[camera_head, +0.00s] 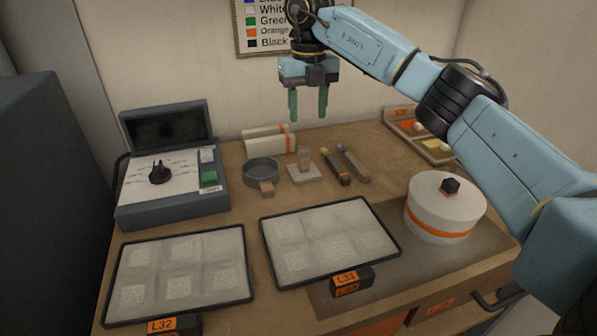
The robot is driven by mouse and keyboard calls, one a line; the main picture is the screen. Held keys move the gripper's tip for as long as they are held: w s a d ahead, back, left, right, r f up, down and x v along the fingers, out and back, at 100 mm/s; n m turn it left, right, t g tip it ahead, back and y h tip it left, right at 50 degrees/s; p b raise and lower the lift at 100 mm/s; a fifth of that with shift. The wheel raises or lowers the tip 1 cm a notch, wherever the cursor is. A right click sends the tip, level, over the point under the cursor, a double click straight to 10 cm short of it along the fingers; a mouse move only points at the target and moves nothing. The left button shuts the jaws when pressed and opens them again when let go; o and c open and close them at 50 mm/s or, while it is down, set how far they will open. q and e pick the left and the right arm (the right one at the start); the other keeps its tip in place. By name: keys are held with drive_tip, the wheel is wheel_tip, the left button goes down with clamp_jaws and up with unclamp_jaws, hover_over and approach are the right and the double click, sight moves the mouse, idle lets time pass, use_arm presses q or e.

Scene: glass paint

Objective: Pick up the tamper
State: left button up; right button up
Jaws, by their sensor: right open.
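What looks like the tamper (303,160), a pale flat square plate with a short upright wooden handle, stands on the wooden worktop near the middle. Its handle is upright and nothing holds it. My right gripper (308,107) hangs above and behind it in the picture, fingers pointing down. The fingers are apart with nothing between them, and the gripper is clear of the tamper. My left gripper is not in view.
A round grey pan (263,170) is left of the tamper; two dark-handled tools (336,168) (354,162) lie right. Trays L32 (122,285) and L33 (272,243) lie in front. A white lidded pot (444,214) and control box (172,206) flank them.

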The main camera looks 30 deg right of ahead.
sight(304, 148)
wheel_tip(304, 148, down, 7)
drive_tip(key=shift+s+f+b, duration=0.1)
drive_tip(key=shift+b, duration=0.45)
drive_tip(key=f, duration=0.3)
drive_tip(key=f+b, duration=0.1)
drive_tip(key=shift+a+f, duration=0.25)
drive_tip(key=shift+a, duration=0.15)
drive_tip(key=shift+f, duration=0.55)
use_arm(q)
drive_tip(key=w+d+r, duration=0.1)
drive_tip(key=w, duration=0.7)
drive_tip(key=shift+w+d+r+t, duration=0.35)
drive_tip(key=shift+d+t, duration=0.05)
use_arm(e)
clamp_jaws()
